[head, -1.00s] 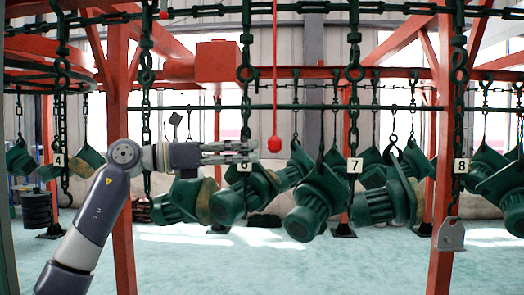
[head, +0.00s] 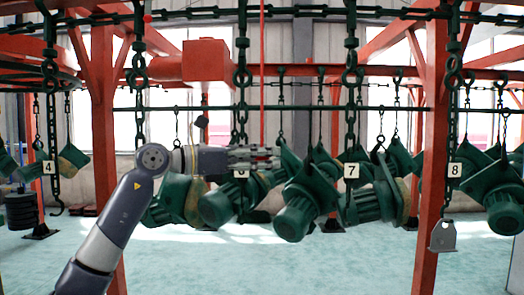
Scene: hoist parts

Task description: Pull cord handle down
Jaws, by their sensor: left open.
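A thin red cord (head: 262,70) hangs from above the top edge of the head view, right of the middle. It runs straight down to the fingers of my left gripper (head: 268,158). The cord's red handle is mostly hidden at the fingers, and I cannot tell whether it is between or behind them. My left gripper is open, reaching level from the left with its tips pointing right. My right gripper is not in view.
Dark green hoist parts hang on chains behind and right of the gripper, near number plates 7 (head: 352,171) and 8 (head: 454,170). A red post (head: 103,150) stands left, another (head: 432,150) right. The pale floor (head: 300,265) below is clear.

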